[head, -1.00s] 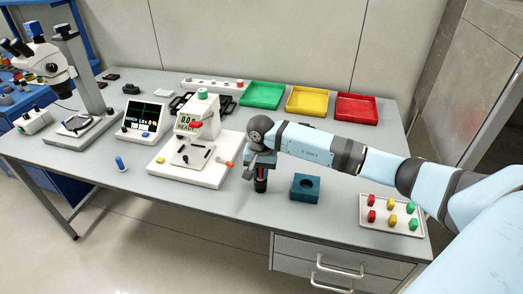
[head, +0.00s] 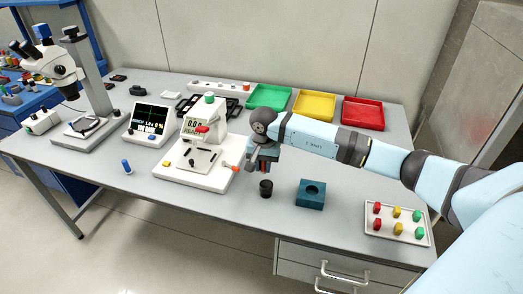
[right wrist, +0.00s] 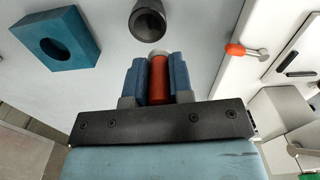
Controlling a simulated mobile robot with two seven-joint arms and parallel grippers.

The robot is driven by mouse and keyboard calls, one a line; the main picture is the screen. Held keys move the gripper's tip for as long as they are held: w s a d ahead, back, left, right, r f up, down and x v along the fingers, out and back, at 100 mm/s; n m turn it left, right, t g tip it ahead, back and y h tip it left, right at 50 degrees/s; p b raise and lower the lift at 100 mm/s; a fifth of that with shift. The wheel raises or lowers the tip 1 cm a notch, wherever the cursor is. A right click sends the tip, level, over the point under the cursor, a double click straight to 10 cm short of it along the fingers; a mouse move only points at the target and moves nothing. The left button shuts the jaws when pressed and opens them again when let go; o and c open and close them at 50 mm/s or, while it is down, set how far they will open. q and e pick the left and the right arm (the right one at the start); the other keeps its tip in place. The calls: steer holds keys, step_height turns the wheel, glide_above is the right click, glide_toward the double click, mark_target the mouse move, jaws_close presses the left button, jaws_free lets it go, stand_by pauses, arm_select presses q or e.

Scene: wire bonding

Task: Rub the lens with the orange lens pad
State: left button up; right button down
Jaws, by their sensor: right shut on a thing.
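The orange lens pad (right wrist: 159,80) is an orange-red cylinder with a pale end, upright between the blue fingers of my right gripper (right wrist: 157,78). In the head view my right gripper (head: 264,164) is shut on it, just behind and above a short black cylinder (head: 266,188), which looks like the lens piece. That black cylinder stands free on the table and also shows in the right wrist view (right wrist: 148,20), ahead of the pad's pale end. The pad and the black cylinder look apart. The top face of the lens is not clear. My left gripper is not in view.
A teal block with a round hole (head: 311,195) stands right of the black cylinder. The white bonding machine (head: 196,165) with an orange-tipped lever (head: 235,169) is close on the left. A tray of coloured pegs (head: 397,224) lies at the right. The front table strip is clear.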

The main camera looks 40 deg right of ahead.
steer(key=shift+r+p, duration=0.9)
steer(key=shift+r, duration=1.35)
